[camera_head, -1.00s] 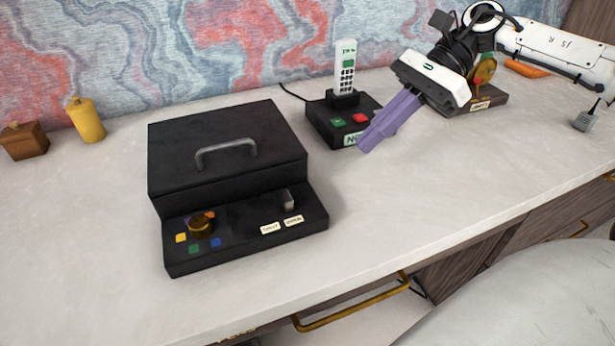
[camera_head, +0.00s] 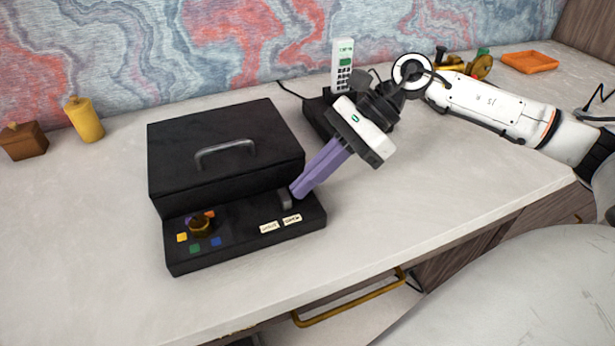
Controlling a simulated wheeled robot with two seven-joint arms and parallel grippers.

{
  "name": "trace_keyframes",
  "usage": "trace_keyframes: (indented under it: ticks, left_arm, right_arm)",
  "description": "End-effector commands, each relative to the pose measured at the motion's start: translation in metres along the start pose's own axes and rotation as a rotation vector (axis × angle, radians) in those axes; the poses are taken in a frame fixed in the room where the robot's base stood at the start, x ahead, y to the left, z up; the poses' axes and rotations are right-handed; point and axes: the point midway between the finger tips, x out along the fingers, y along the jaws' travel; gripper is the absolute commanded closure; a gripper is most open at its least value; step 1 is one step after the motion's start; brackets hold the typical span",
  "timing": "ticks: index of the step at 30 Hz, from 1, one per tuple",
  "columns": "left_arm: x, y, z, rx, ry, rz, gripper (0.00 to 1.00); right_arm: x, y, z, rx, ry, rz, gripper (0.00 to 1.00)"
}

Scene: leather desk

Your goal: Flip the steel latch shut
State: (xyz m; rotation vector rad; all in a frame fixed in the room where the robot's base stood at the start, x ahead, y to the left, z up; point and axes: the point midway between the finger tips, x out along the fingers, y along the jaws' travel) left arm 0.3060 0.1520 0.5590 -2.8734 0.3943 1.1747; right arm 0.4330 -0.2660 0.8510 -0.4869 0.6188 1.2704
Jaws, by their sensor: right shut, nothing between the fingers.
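A black box (camera_head: 180,170) with a grey handle on its lid stands on the desk. Its front ledge carries a small steel latch (camera_head: 285,199) near the right end, with two pale labels (camera_head: 280,223) in front of it. My right gripper (camera_head: 298,193) has purple fingers, shut and empty. Its fingertips are at the right side of the latch, touching or very close; I cannot tell which. The fingers hide part of the latch's right side. My left gripper does not show.
A dark knob (camera_head: 202,226) with coloured squares is on the ledge's left. A white phone (camera_head: 343,66) on a black base stands behind my right gripper. A yellow canister (camera_head: 86,121), a brown box (camera_head: 22,141) and an orange tray (camera_head: 530,62) are farther off. The desk front is clear.

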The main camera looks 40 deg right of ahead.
Motion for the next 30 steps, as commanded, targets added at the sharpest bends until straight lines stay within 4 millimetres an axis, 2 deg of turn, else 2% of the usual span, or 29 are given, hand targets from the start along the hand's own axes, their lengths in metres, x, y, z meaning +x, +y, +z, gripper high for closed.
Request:
trace_keyframes:
  ticks: [9,18,30]
  left_arm:
    - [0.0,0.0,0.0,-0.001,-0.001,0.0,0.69]
    - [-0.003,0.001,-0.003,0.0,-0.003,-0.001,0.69]
    - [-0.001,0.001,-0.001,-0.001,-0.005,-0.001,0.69]
  right_arm:
    - [0.002,0.0,0.002,-0.001,-0.001,0.001,1.0]
    - [0.033,0.0,0.031,-0.003,-0.001,0.001,1.0]
    - [0.035,0.001,0.03,-0.002,-0.003,0.002,1.0]
